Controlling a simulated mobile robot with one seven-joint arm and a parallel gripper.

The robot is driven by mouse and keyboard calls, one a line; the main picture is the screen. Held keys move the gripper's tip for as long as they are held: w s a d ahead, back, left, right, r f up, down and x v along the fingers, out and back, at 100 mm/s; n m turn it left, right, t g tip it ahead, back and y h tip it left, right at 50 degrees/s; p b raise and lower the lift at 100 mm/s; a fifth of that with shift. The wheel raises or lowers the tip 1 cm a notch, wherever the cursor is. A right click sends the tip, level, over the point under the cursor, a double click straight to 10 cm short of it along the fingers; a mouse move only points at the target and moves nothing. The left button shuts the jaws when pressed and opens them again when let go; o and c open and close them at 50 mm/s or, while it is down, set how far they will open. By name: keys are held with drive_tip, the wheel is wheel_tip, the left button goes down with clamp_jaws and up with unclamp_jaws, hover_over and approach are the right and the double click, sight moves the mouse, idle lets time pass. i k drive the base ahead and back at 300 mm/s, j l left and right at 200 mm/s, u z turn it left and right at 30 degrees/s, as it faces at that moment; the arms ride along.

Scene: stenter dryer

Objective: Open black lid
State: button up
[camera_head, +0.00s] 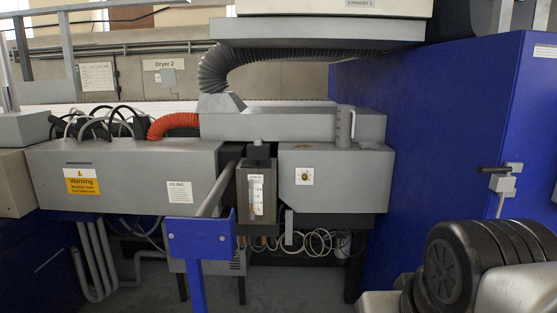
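A dark oil reservoir (236,190) with a pale sight gauge (256,196) hangs at the middle of the machine, between two grey housings. A small black lid (259,152) sits on top of it and looks closed. The grey duct housing is just above and behind the lid. Rounded black and pale parts of my own arm fill the lower right corner, well to the right of the reservoir. My gripper is not in view.
A grey rail (217,190) on a blue post (200,238) stands in front, left of the reservoir. A tall blue cabinet (425,125) with a black-handled switch (497,170) closes off the right. Hoses and cables hang below the housings.

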sight(255, 162)
drive_tip(key=i+u, duration=0.1)
drive_tip(key=i, duration=1.3)
drive_tip(key=i+u, duration=0.1)
drive_tip(key=i, duration=1.25)
